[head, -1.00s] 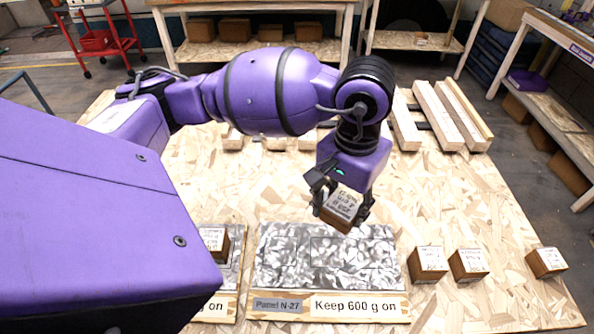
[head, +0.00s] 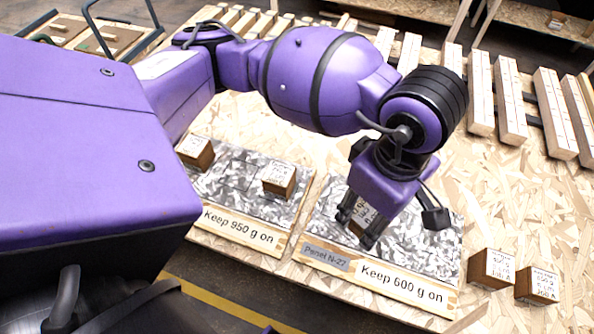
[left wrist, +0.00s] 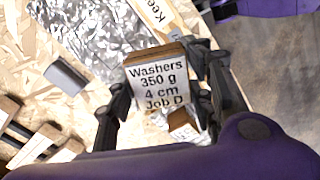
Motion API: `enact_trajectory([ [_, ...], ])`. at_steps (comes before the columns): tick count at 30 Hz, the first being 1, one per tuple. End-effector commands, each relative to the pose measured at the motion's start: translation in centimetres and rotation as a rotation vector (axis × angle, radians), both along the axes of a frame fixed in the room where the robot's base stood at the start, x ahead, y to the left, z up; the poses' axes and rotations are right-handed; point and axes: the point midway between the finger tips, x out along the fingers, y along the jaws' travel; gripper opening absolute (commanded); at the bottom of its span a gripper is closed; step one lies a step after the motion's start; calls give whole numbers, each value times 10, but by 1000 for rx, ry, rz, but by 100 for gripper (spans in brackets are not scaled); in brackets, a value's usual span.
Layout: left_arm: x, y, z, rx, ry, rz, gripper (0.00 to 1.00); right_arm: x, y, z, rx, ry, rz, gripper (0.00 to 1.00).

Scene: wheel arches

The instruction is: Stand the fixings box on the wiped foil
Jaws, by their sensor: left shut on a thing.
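My left gripper (head: 358,227) is shut on a small brown box with a white label (head: 361,212). In the left wrist view this box (left wrist: 158,78) reads "Washers 350 g 4 cm Job D". In the head view the box is over the crinkled foil of Panel N-27 (head: 425,253), whose front strip reads "Keep 600 g on". I cannot tell whether the box touches the foil. The gripper and arm hide part of this panel. No other box shows on its visible foil. My right gripper is not in view.
A second foil panel (head: 238,207), marked "Keep 950 g on", lies to the left with a box (head: 279,179) on it and another box (head: 195,151) at its left side. Two boxes (head: 491,268) (head: 537,285) stand right of Panel N-27. Wooden beams (head: 510,100) lie behind.

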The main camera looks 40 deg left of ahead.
Motion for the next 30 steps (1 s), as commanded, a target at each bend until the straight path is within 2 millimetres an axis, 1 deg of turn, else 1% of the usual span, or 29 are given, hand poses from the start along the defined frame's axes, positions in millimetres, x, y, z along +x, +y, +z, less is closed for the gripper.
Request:
enact_trajectory([
  [1, -4, -8, -1, -1, -5, 76, 9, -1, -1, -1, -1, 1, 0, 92],
  [3, -10, -14, -3, 1, -6, 188, 9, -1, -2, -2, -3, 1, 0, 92],
  [6, -16, -20, -5, 3, -9, 310, 9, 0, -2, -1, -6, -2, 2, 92],
  [9, -20, -24, -6, 4, -10, 390, 9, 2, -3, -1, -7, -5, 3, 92],
  [12, -19, -23, -8, 6, -11, 430, 9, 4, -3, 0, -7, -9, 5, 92],
  [14, -14, -17, -11, 8, -12, 443, 9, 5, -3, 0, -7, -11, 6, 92],
  [17, -1, -2, -20, 10, -11, 449, 9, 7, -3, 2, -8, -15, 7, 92],
  [23, 34, 34, -42, 11, -10, 449, 9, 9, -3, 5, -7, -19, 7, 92],
  [25, 44, 45, -51, 11, -8, 447, 9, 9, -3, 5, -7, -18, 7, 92],
  [27, 51, 52, -67, 11, -6, 444, 9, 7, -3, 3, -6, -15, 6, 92],
  [30, 61, 60, -83, 8, -8, 442, 9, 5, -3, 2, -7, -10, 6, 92],
])
